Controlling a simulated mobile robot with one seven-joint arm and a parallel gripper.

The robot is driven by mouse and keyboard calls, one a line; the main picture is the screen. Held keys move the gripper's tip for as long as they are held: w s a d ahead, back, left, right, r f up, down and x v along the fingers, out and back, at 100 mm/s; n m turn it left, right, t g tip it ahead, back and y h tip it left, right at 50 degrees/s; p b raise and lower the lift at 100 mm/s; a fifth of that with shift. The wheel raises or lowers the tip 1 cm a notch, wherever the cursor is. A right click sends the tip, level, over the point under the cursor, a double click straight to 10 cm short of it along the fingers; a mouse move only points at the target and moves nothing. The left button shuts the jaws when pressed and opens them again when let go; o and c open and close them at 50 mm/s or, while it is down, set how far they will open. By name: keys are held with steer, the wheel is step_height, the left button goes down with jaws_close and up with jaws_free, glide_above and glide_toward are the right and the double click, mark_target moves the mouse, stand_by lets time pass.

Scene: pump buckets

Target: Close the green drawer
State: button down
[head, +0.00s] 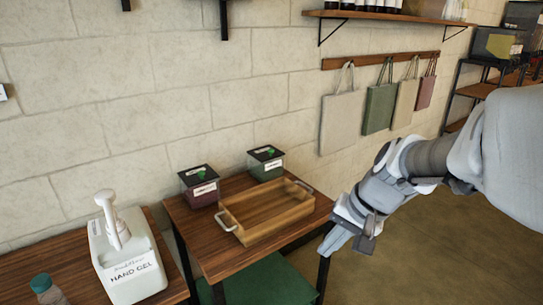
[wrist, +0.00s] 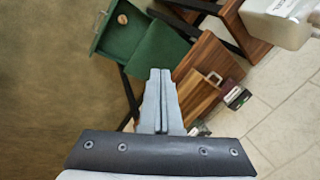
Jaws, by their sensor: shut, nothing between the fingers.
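The green drawer (wrist: 106,40) stands pulled out, at the upper left of the wrist view, with a small round brown thing (wrist: 122,18) inside. A flat green surface (wrist: 160,52) adjoins it, below the wooden table. In the head view a green surface (head: 268,282) shows under the table at the bottom edge; the open drawer part is out of frame there. My gripper (head: 329,250) is at the table's right front corner, pointing down and left. Its fingers (wrist: 160,72) are together and empty, apart from the drawer.
The wooden table (head: 200,232) carries a wooden tray (head: 265,212) and two dark boxes with green knobs (head: 200,187) (head: 266,164). A white hand gel bottle (head: 128,258) stands at left. Cloth bags (head: 342,122) hang on the wall. The floor (head: 430,240) at right is clear.

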steer(key=w+d+f+m+t+y+b, duration=0.1)
steer(key=w+d+f+m+b, duration=0.3)
steer(key=f, duration=0.8)
steer(key=w+d+f+m+y+b, duration=0.15)
steer(key=w+d+f+m, duration=0.35)
steer(key=f, duration=0.7)
steer(key=w+d+f+m+t+y+b, duration=0.1)
steer(key=d+f+m+b, duration=0.4)
steer(key=f, duration=0.7)
steer(key=s+d+f+m+t+h+b, duration=0.1)
steer(key=s+d+f+m+b, duration=0.2)
steer(key=f, duration=1)
steer(key=s+d+f+m+t+b, duration=0.1)
steer(key=s+f+m, duration=0.35)
steer(key=f, duration=0.75)
steer(key=s+d+f+m+t+h+b, duration=0.1)
steer(key=s+d+f+m+b, duration=0.2)
steer(key=f, duration=1)
steer(key=b+x, duration=0.1)
steer(key=x, duration=0.2)
steer(key=b+x, duration=0.2)
steer(key=x, duration=0.2)
steer(key=a+r+b+x, duration=0.1)
steer(key=x, duration=0.3)
steer(key=shift+w+a+f, duration=0.1)
steer(key=shift+w, duration=0.3)
steer(key=shift+w+a, duration=0.35)
steer(key=shift+w, duration=0.2)
